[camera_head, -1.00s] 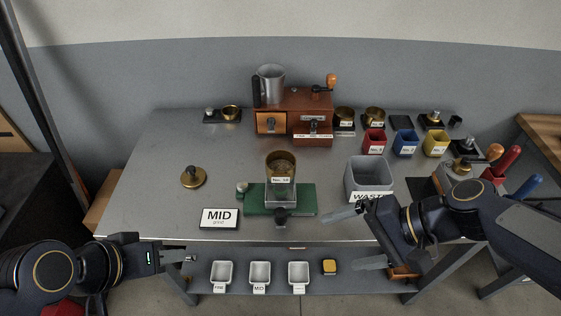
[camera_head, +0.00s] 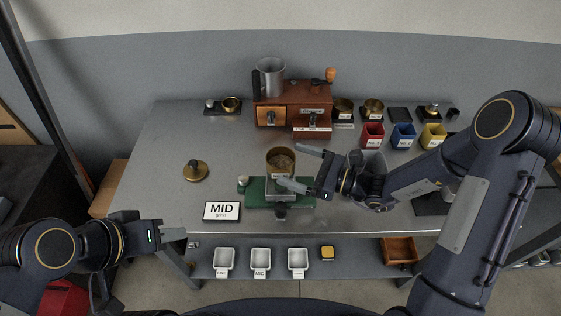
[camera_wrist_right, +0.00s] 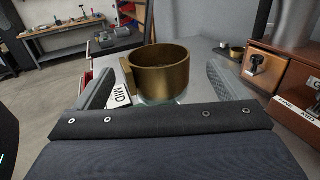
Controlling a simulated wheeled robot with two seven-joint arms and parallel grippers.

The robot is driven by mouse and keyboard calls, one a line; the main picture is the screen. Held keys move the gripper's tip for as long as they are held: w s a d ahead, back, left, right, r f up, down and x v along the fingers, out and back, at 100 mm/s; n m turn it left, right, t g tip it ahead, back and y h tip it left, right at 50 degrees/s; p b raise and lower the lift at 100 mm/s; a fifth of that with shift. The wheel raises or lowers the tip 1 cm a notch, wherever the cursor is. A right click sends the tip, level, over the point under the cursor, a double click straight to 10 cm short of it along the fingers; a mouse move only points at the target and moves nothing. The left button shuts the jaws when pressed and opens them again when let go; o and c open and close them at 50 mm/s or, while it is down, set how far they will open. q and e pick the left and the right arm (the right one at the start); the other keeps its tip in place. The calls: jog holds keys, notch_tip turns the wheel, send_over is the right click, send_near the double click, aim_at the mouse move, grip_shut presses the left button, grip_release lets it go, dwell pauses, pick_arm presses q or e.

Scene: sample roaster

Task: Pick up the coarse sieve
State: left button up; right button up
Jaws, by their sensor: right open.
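A brass sieve cup (camera_head: 281,163) sits on top of a clear vessel on the green base (camera_head: 305,198). Its label from earlier is not readable now, so I cannot tell its grade. My right gripper (camera_head: 300,168) is open just to the right of the cup, its fingers pointing left toward it. In the right wrist view the brass cup (camera_wrist_right: 160,75) stands ahead between the two open fingers, with a tab on its left side. No grip on it shows. My left gripper (camera_head: 174,235) is empty at the table's front left; its finger gap is unclear.
Two other brass cups (camera_head: 343,107) (camera_head: 373,108) stand at the back right. A wooden grinder (camera_head: 290,105) is behind. The waste bin (camera_head: 374,160) is partly hidden by my right arm. A MID sign (camera_head: 222,211) and brass lid (camera_head: 195,172) are left. The table's left is mostly clear.

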aim_at(268, 154)
jog(key=x, duration=0.2)
jog(key=p+x, duration=0.1)
jog(key=x, duration=0.1)
jog(key=shift+s+r, duration=0.15)
jog(key=shift+r, duration=0.25)
jog(key=shift+w+a+f, duration=0.1)
jog(key=shift+w+a, duration=0.1)
jog(key=shift+a, duration=0.05)
jog(key=shift+c, duration=0.2)
jog(key=c, duration=1.1)
